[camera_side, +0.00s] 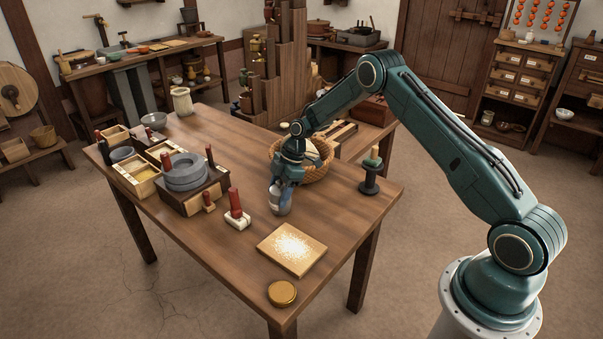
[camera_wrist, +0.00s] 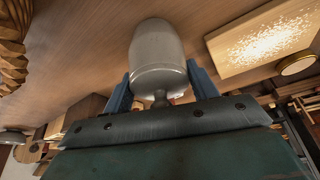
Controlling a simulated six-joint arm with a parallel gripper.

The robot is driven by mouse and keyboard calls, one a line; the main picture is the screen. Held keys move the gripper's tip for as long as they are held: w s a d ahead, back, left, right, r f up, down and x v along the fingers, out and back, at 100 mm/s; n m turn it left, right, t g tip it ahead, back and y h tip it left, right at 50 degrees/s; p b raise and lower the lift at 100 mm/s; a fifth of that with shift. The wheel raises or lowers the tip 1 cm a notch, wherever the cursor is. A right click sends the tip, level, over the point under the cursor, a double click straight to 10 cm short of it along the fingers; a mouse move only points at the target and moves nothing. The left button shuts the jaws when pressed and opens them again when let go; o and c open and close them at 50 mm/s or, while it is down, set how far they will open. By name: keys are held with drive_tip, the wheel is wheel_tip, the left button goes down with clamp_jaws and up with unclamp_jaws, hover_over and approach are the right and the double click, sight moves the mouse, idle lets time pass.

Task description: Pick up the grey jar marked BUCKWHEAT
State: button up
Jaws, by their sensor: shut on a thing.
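A small grey jar (camera_side: 280,203) is under my gripper (camera_side: 284,182) in the side view, near the middle of the table. In the wrist view the grey jar (camera_wrist: 157,48) has a smooth rounded body and a small knob at the end nearest my wrist. The blue fingers of my gripper (camera_wrist: 160,82) are on either side of the jar, closed on it. No BUCKWHEAT marking is readable in either view. I cannot tell whether the jar's base touches the table.
A wicker basket (camera_side: 317,170) stands just behind my gripper. A red-handled white block (camera_side: 237,220) is to the left, and a dusted board (camera_side: 291,249) and round tin (camera_side: 282,293) are in front. A stone quern (camera_side: 185,172) is further left.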

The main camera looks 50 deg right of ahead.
drive_tip(key=shift+r, duration=0.15)
wheel_tip(320, 180, up, 20)
idle(0.8)
drive_tip(key=shift+a, duration=0.1)
idle(0.4)
